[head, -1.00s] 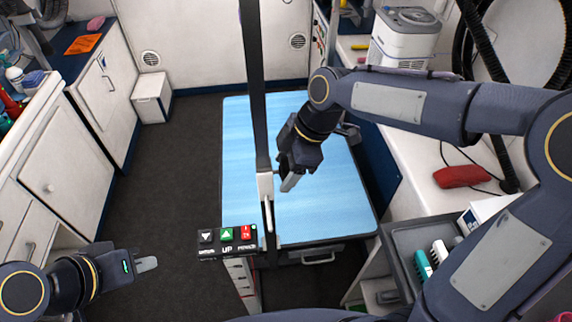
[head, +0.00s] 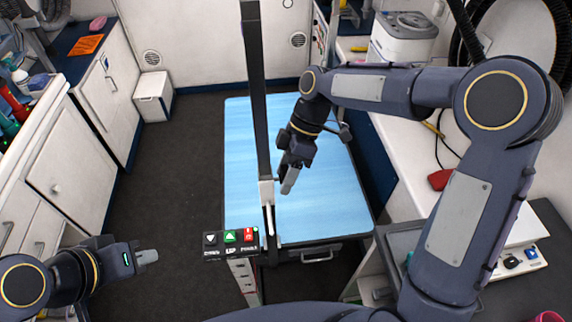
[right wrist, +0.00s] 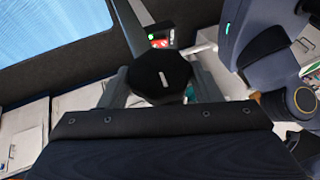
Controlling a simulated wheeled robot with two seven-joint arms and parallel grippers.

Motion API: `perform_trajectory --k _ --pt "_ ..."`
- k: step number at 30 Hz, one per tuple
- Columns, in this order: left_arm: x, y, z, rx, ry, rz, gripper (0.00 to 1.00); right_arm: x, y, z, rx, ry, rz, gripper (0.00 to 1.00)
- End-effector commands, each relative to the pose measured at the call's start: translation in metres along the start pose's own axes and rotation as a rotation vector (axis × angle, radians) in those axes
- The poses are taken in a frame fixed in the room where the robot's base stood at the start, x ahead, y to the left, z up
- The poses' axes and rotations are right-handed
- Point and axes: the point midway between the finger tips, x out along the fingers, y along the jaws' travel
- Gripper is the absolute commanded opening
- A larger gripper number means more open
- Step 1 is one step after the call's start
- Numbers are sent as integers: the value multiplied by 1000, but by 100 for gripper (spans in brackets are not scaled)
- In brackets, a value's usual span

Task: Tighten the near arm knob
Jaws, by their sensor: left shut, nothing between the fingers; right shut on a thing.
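The near arm knob (right wrist: 160,80) is a black, many-sided knob with a pale mark on its face, in the middle of the right wrist view. My right gripper (right wrist: 161,88) is shut on it, with one finger on each side. In the head view my right gripper (head: 287,184) is just right of the silver clamp (head: 266,193) on the black upright arm (head: 255,90), and the knob cannot be made out there. My left gripper (head: 148,257) is shut and empty, over the floor at the lower left.
The blue-topped table (head: 335,195) lies behind the upright. A button box (head: 230,238) with white, green and red marks is near the clamp's foot. Cabinets (head: 70,180) line the left, and a counter with a red object (head: 441,179) is at right. Floor at left is clear.

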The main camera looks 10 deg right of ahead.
Motion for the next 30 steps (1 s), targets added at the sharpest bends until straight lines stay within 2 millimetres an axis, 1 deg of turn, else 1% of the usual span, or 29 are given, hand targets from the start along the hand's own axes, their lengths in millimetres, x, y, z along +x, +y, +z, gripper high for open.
perform_trajectory --k 1,3,12,29,30 --pt "-7 3 -3 0 0 0 0 -4 0 -2 14 2 -31 35" --pt "-10 5 -5 0 0 0 0 -3 1 -2 31 3 -73 35" --pt "-19 9 -10 0 0 0 0 -2 3 -1 80 1 -193 35" --pt "-20 9 -10 0 0 0 0 -1 4 0 93 1 -222 35" --pt "-20 9 -10 0 0 0 0 -1 4 0 93 1 -222 62"
